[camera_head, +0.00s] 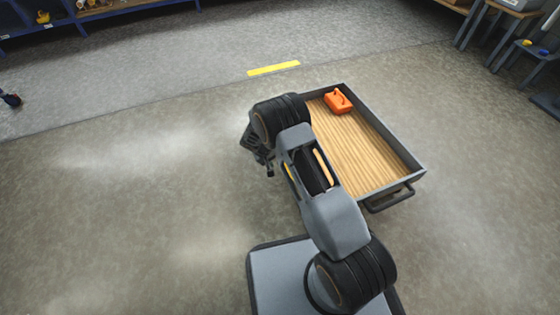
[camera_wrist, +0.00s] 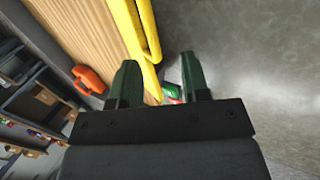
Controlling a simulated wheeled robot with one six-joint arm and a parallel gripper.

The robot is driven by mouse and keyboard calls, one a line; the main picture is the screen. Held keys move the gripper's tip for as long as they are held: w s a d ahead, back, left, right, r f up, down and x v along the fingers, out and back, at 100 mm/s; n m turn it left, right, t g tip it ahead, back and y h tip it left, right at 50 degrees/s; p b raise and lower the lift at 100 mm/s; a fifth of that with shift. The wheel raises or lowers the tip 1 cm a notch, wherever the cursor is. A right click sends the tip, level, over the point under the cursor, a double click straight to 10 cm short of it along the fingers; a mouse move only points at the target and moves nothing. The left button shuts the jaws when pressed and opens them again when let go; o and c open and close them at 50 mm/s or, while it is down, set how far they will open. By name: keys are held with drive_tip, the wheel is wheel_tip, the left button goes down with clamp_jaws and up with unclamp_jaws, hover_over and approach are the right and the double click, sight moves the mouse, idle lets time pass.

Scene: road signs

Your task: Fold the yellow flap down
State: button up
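A yellow bar (camera_wrist: 132,40) with a yellow loop or handle (camera_wrist: 150,28) runs along the edge of the wooden bed in the wrist view; I take it as the flap. Its lower end passes just right of my left fingertip; I cannot tell if they touch. My gripper (camera_wrist: 160,78) is open, with its two dark green fingers apart and nothing clearly held. In the head view my arm covers the bed's left side, so the flap is mostly hidden; a thin yellow sliver shows beside the arm. The flap's angle is unclear.
The wooden-floored tray (camera_head: 417,171) has grey rims and a dark handle (camera_head: 390,198). An orange box (camera_head: 338,101) sits at its far end. A yellow floor strip (camera_head: 273,68) lies beyond. Shelves stand at the back left, a table at the right.

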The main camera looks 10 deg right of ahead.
drive_tip(key=p+v, duration=0.1)
drive_tip(key=v, duration=0.5)
drive_tip(key=shift+p, duration=0.4)
drive_tip(key=shift+r, duration=0.15)
drive_tip(key=s+d+r+y+p, duration=0.15)
drive_tip(key=r+p, duration=0.45)
drive_tip(key=r, duration=0.6)
drive_tip(key=s+d+r+m+p, duration=0.15)
drive_tip(key=r+p, duration=0.35)
drive_tip(key=r, duration=0.7)
drive_tip(key=s+d+r+y+p, duration=0.1)
drive_tip(key=s+d+r+p, duration=0.15)
drive_tip(key=r+p, duration=0.6)
drive_tip(key=s+r+t+y+p, duration=0.1)
drive_tip(key=s+r+p, duration=0.4)
drive_tip(key=r, duration=0.6)
drive_tip(key=s+d+r+y+p, duration=0.1)
drive_tip(key=s+r+p, duration=0.5)
drive_tip(key=r, duration=0.5)
drive_tip(key=s+r+t+y+p, duration=0.1)
drive_tip(key=s+r+p, duration=0.5)
drive_tip(key=r, duration=0.5)
drive_tip(key=shift+s+d+r+t, duration=0.3)
drive_tip(key=shift+s+d, duration=0.1)
drive_tip(key=shift+s, duration=0.7)
